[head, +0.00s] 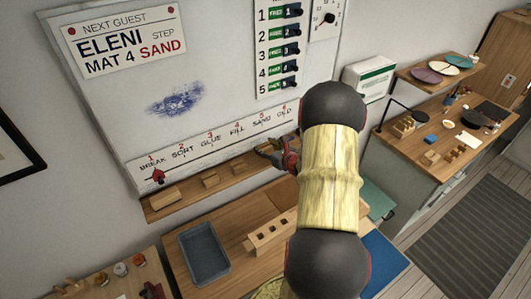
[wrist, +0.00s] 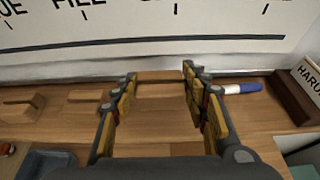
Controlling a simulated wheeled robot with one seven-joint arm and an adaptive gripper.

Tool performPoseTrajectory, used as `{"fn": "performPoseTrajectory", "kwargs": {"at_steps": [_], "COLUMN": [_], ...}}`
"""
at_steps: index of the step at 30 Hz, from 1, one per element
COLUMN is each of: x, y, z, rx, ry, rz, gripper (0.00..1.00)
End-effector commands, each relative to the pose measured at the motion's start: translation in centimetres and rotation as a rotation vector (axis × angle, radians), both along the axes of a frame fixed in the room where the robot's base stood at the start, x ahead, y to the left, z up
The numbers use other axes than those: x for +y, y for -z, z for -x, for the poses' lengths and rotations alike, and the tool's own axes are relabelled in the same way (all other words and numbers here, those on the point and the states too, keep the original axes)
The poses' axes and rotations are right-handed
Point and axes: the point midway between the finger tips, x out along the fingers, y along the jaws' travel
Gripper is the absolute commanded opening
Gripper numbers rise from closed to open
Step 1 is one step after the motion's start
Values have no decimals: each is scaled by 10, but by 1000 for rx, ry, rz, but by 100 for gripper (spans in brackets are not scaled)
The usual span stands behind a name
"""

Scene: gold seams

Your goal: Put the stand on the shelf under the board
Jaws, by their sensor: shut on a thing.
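My gripper (head: 285,155) is at the right part of the wooden shelf (head: 190,199) under the white board (head: 205,130). In the wrist view my gripper (wrist: 160,76) is shut on a wooden piece, which looks like the stand (wrist: 160,77), between its fingertips. The stand is close to the foot of the board and over the shelf. Its wood blends with the shelf, so I cannot tell whether it touches it. In the head view my arm and gripper hide most of it.
Several small wooden blocks (head: 210,180) stand on the shelf to the left. A blue-capped pen (wrist: 240,88) and a dark labelled block (wrist: 296,97) are to the right. Below are a grey tray (head: 187,243) and a wooden block with holes (head: 270,231) on the table.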

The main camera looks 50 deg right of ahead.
Motion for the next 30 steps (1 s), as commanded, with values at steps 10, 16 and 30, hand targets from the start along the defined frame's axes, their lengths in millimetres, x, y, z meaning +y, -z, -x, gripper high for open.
{"fn": "performPoseTrajectory", "kwargs": {"at_steps": [10, 16, 30], "x": [-3, -4, -3], "y": [30, 37, 40], "z": [-4, -5, -4], "rx": [2, -1, 0], "ry": [0, 1, 0], "rz": [-3, 2, 0], "gripper": [20, 20, 55]}}
